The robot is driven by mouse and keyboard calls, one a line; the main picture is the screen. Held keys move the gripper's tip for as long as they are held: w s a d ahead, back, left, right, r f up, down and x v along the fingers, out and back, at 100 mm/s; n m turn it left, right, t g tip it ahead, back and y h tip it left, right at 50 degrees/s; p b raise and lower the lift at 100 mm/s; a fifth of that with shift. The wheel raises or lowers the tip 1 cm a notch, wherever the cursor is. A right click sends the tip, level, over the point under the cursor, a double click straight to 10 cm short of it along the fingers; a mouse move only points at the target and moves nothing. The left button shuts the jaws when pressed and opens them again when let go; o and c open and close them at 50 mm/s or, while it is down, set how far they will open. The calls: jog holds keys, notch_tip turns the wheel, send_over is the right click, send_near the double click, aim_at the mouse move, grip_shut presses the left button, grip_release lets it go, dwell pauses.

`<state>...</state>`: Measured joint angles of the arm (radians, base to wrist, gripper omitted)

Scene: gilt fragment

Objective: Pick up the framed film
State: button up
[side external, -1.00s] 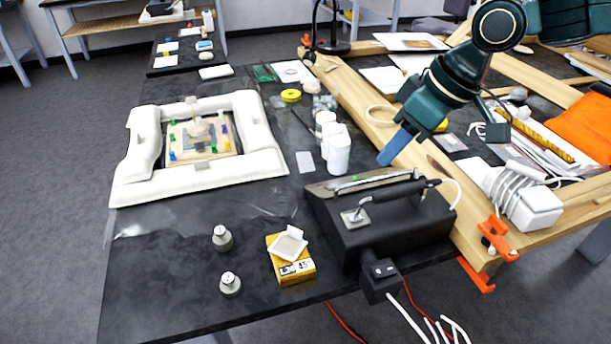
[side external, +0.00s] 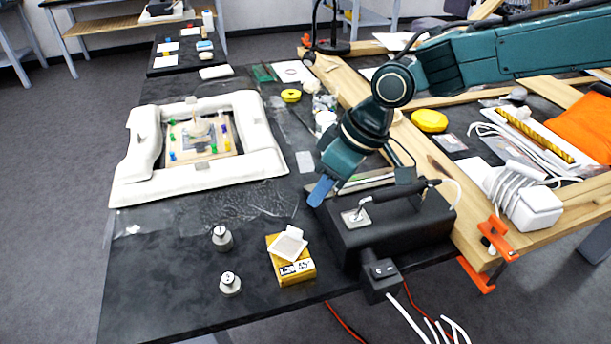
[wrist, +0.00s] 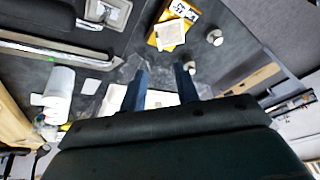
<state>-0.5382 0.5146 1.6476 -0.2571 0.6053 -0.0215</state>
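The framed film, a small pale square frame with a greyish middle (side external: 289,245), lies tilted on top of a yellow box (side external: 297,272) near the front of the black table. In the wrist view the framed film (wrist: 171,35) and yellow box (wrist: 180,13) are at the top, beyond my fingertips. My gripper (side external: 321,190) is above the table, behind and to the right of the box, by the black device. In the wrist view its two blue fingers (wrist: 160,76) stand apart with nothing between them.
A black device (side external: 390,225) with a switch box and cables stands right of the yellow box. Two metal weights (side external: 226,260) stand to its left. A white padded frame (side external: 200,187) lies at the back left. The table front left is clear.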

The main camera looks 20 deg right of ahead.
send_over(295, 229)
jog(key=s+d, duration=0.1)
jog(key=d, duration=0.1)
notch_tip(295, 229, down, 6)
jog(key=shift+s+d+f, duration=0.1)
jog(key=shift+f, duration=0.05)
jog(key=shift+x, duration=2.55)
grip_shut()
